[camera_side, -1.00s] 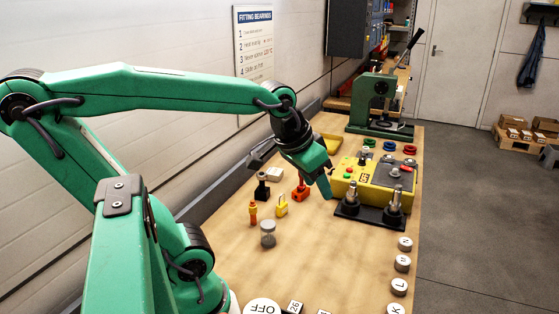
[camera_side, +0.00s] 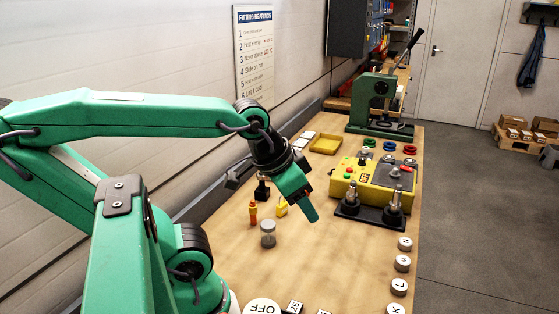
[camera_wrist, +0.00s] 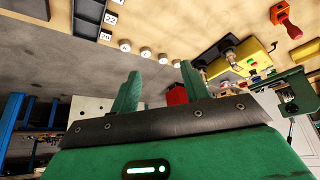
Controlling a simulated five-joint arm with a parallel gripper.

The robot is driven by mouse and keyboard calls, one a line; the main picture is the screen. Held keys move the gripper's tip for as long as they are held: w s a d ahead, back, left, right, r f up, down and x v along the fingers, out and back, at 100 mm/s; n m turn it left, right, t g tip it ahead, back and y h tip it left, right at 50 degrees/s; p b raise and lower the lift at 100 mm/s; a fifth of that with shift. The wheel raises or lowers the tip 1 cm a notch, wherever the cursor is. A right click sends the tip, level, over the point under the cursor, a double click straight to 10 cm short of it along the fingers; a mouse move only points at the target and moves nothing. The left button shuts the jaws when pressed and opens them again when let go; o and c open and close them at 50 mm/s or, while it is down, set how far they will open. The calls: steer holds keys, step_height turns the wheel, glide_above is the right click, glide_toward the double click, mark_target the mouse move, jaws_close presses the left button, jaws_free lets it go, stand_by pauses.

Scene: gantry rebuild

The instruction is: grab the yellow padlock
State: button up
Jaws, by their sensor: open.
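The yellow padlock (camera_side: 281,208) stands on the wooden bench in the side view, partly hidden by my gripper. My gripper (camera_side: 312,215) points down and to the right, with its tip to the right of the padlock in the picture. In the wrist view my gripper (camera_wrist: 159,80) shows two green fingers apart with nothing between them. I cannot make out the padlock in the wrist view.
An orange-yellow piece (camera_side: 253,212) and a grey-topped jar (camera_side: 268,233) stand left of the padlock. A black item (camera_side: 262,190) is behind. A yellow control box (camera_side: 378,178) stands right, near several lettered discs (camera_side: 402,263). The bench middle is clear.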

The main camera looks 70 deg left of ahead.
stand_by(0.5)
steer(key=n+g, duration=0.6)
glide_above(283, 204)
step_height(283, 204, down, 16)
steer(key=shift+d+r, duration=0.1)
steer(key=shift+r, duration=0.1)
steer(key=shift+a+f, duration=0.25)
steer(key=shift+a, duration=0.05)
steer(key=shift+f, duration=0.1)
steer(key=shift+f, duration=3.8)
